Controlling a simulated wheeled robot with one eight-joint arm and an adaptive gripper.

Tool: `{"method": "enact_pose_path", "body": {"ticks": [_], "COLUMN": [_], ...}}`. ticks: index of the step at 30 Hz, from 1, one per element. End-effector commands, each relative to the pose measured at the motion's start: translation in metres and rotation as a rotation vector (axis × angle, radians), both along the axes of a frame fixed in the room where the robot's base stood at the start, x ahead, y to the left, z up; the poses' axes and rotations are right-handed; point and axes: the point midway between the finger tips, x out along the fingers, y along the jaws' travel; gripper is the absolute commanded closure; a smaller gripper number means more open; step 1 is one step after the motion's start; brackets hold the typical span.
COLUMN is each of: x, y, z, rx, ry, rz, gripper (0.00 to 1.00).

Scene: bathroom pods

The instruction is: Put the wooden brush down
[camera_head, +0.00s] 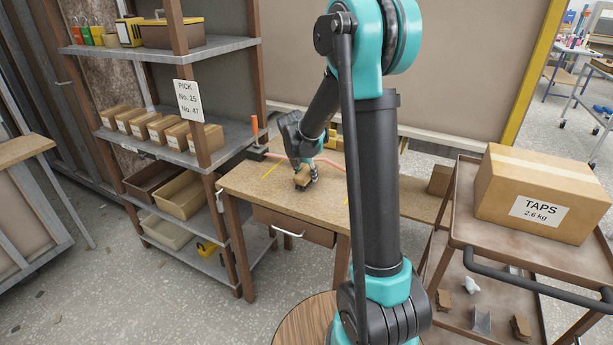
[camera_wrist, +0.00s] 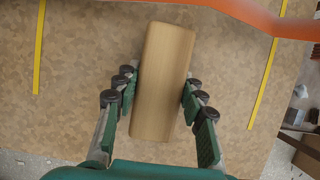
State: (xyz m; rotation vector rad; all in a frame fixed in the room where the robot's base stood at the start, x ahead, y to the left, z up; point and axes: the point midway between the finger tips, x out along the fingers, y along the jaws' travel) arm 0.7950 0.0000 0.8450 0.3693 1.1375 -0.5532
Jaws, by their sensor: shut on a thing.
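The wooden brush shows in the wrist view as a pale wooden block (camera_wrist: 163,82) with rounded corners. Only its smooth upper face shows; any bristles are hidden. My gripper (camera_wrist: 160,92) has its fingers on both long sides of the brush and is shut on it. In the head view my gripper (camera_head: 305,172) holds the brush (camera_head: 301,178) over the workbench top (camera_head: 255,187), near its middle. I cannot tell whether the brush touches the bench.
Yellow strips (camera_wrist: 39,48) lie on either side of the brush. An orange band (camera_wrist: 262,14) crosses beyond it. A shelf rack (camera_head: 215,125) stands left of the bench. A trolley with a TAPS box (camera_head: 530,205) stands right. The bench's front left area is clear.

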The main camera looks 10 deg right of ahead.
Motion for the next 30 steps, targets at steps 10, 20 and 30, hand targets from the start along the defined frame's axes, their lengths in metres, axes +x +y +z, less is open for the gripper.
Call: {"method": "enact_pose_path", "body": {"ticks": [10, 20, 30], "x": [-0.0001, -0.0001, -0.0008], "y": [-0.0001, 0.0000, 0.0006], "z": [-0.0064, -0.0085, -0.0033], "rx": [0.000, 0.000, 0.000], "ry": [0.000, 0.000, 0.000], "rz": [0.000, 0.000, 0.000], "gripper": [0.87, 0.39, 0.39]}}
